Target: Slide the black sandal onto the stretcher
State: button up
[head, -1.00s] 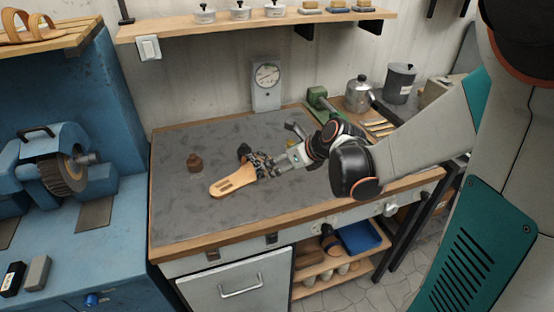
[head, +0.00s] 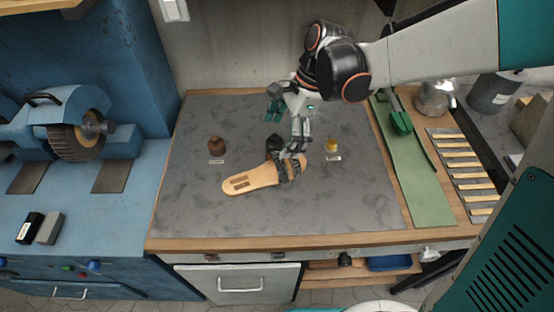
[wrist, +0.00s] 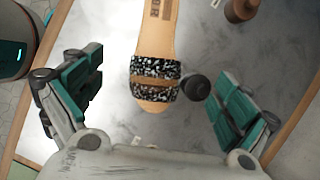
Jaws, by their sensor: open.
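One sandal (head: 250,181) lies flat on the grey bench mat, with a tan sole and black-and-white speckled straps at its right end. In the wrist view the sandal (wrist: 155,60) lies lengthwise between my jaws, its straps in the middle. My gripper (head: 288,125) is open and empty over the bench, behind and above the strap end; the wrist view shows its teal pads (wrist: 160,85) spread wide. I cannot identify the stretcher for certain; a green device (head: 400,122) stands on a green strip at the right of the bench.
A black round object (head: 273,143) stands close beside the straps. A brown bottle (head: 216,144) and a yellow bottle (head: 332,146) stand left and right of it. A slatted rack (head: 465,170) and a metal pot (head: 436,97) are at right. The front mat is clear.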

jog(key=b, duration=0.2)
send_near(262, 174)
jog(key=shift+x, duration=1.25)
jog(key=shift+b+x, duration=1.3)
jog(key=shift+x, duration=1.4)
jog(key=shift+w, duration=0.1)
jog(key=shift+r, duration=0.1)
jog(key=shift+c, duration=0.3)
jog(key=c, duration=1.5)
jog(key=shift+r, duration=0.15)
